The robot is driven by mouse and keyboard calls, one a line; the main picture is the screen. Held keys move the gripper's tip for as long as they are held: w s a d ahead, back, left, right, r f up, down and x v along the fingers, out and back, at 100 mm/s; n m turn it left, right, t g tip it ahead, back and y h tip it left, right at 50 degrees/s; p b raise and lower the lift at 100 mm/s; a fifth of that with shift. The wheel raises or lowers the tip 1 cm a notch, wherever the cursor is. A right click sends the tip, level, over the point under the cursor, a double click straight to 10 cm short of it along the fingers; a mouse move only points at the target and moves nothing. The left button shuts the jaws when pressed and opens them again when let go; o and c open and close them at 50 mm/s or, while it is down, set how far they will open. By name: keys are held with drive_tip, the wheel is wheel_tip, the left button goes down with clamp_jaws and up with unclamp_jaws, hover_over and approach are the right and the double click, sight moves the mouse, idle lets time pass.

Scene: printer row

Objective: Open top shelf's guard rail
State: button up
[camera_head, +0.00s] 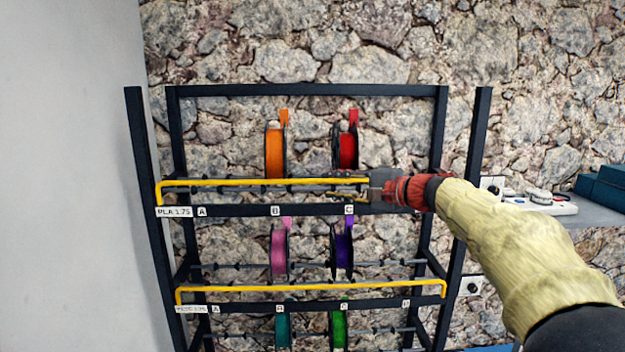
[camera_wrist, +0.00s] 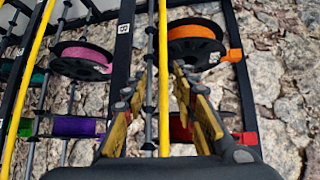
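The top shelf's guard rail (camera_head: 260,182) is a yellow bar across the front of the top shelf (camera_head: 240,211), bent down at its left end. Its right end is hidden behind my gripper (camera_head: 358,189). In the wrist view, the yellow rail (camera_wrist: 163,40) runs between the two fingers of my gripper (camera_wrist: 162,78). The fingers are apart, with a gap on both sides of the bar. I cannot tell whether either finger touches it.
An orange spool (camera_head: 274,150) and a red spool (camera_head: 347,150) hang behind the top rail. The lower shelf has its own yellow rail (camera_head: 310,288), with pink and purple spools above it. A dark right post (camera_head: 479,130) stands near my arm. A grey wall (camera_head: 70,180) borders the left.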

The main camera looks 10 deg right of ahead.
sight(315, 182)
drive_tip(key=p+x, duration=0.1)
drive_tip(key=x, duration=0.3)
drive_tip(key=p+x, duration=0.1)
drive_tip(key=x, duration=0.3)
drive_tip(key=shift+r, duration=0.25)
drive_tip(key=shift+c, duration=1.2)
clamp_jaws()
